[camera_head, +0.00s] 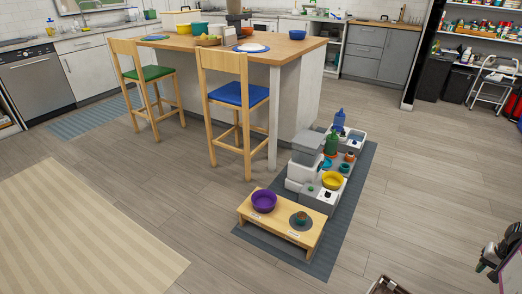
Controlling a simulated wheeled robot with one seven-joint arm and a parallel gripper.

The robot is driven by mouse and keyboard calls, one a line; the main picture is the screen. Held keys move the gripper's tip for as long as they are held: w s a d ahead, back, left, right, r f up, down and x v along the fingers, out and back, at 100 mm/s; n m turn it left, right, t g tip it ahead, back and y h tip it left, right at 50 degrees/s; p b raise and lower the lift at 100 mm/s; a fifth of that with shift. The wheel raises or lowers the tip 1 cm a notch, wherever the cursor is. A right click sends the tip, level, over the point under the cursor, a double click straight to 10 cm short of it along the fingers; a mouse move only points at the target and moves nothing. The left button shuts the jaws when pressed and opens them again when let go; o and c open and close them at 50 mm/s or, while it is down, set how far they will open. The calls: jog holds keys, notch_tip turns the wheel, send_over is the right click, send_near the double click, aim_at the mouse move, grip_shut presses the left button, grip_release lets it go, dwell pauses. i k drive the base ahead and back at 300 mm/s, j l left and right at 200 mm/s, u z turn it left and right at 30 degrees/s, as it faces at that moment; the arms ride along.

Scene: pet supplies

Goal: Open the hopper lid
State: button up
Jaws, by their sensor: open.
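A feeder (300,172) with a white body stands on the dark mat. Its grey hopper lid (306,138) is on top and appears closed, though small in view. What looks like my gripper (483,267), dark with pale parts, is at the lower right edge. It is open, holds nothing that I can see, and is well apart from the feeder and lid. Part of it is cut off or unclear.
A low wooden stand (282,231) with a purple bowl (263,201) is in front of the feeder. A yellow bowl (333,180) and green bottle (331,144) are beside it. The island (298,107) and a blue-seated stool (240,94) stand behind left. Floor right of the mat (328,248) is clear.

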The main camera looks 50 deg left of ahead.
aim_at(306, 138)
jog(key=u, duration=1.5)
jog(key=i+l+u, duration=0.2)
jog(key=i+l, duration=0.6)
